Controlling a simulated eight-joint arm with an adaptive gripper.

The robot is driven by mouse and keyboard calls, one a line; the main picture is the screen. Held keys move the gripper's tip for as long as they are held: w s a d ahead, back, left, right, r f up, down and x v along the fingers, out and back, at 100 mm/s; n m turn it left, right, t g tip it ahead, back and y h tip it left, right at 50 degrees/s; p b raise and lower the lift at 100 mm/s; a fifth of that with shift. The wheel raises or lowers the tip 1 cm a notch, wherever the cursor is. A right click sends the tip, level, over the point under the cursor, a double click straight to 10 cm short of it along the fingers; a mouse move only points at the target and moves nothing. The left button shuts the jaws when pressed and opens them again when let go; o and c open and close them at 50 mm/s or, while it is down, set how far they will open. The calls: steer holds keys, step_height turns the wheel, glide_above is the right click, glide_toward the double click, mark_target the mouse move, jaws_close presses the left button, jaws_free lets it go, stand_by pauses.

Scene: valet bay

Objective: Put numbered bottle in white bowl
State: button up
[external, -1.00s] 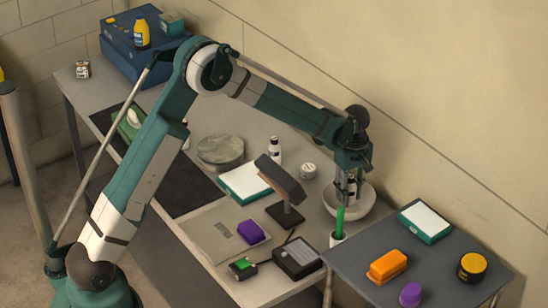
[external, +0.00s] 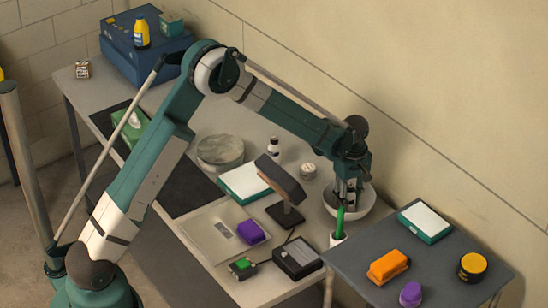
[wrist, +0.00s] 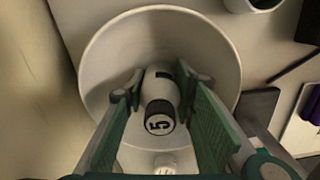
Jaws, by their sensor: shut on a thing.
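The white bowl (external: 366,205) stands on the light table by the wall, partly hidden behind my gripper. My gripper (external: 348,200) is over the bowl, with its fingers low at the bowl's opening. In the wrist view my gripper (wrist: 166,88) is shut on a white bottle with a dark cap marked 5, the numbered bottle (wrist: 160,88). The bottle is within the outline of the white bowl (wrist: 105,60). I cannot tell whether its base touches the bowl's floor.
A white cup with a green item (external: 339,225) stands just in front of the bowl. A small round jar (external: 308,171) and another dark-capped bottle (external: 274,148) stand to the left. A lamp-like stand (external: 284,190) is near. A dark side table (external: 440,265) is at right.

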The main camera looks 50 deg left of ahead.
mark_target(350, 186)
steer(key=shift+f, duration=0.15)
steer(key=o, duration=1)
steer(key=shift+c, duration=0.2)
step_height(350, 186, up, 12)
steer(key=shift+r+b, duration=0.2)
steer(key=shift+b, duration=0.1)
stand_by(0.4)
